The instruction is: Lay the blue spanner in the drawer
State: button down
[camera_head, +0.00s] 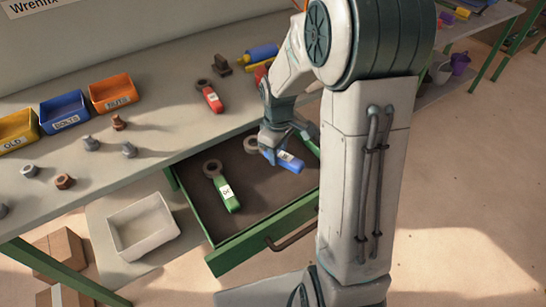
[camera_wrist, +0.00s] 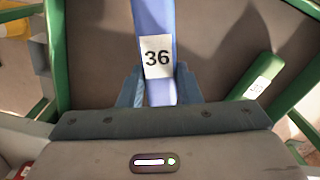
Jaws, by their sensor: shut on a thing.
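The blue spanner (camera_head: 286,160) has a grey ring end and a white label, which reads 36 in the wrist view (camera_wrist: 156,57). My gripper (camera_head: 276,150) is shut on its blue handle, and both fingers press its sides in the wrist view (camera_wrist: 160,88). The spanner is over the right part of the open drawer (camera_head: 262,230), a green-walled drawer with a dark floor. I cannot tell whether the spanner touches that floor. A green spanner (camera_head: 225,190) lies in the drawer to the left, and its handle shows at the right in the wrist view (camera_wrist: 258,85).
A red spanner (camera_head: 210,97) lies on the bench (camera_head: 165,90) above the drawer. Yellow (camera_head: 18,130), blue (camera_head: 65,112) and orange (camera_head: 111,93) bins stand at the left among loose nuts and bolts. A white bin (camera_head: 142,228) sits below, left of the drawer.

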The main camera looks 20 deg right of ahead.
jog(key=w+f, duration=0.1)
jog(key=w, duration=0.1)
jog(key=shift+w+a+f, duration=0.1)
jog(key=shift+w+f, duration=0.25)
jog(key=shift+w, duration=0.05)
jog(key=shift+w+f, duration=0.1)
jog(key=shift+f, duration=1.95)
jog(key=shift+f, duration=0.2)
jog(key=c, duration=1)
grip_release()
jog(key=shift+c, duration=0.2)
jog(key=shift+r, duration=0.15)
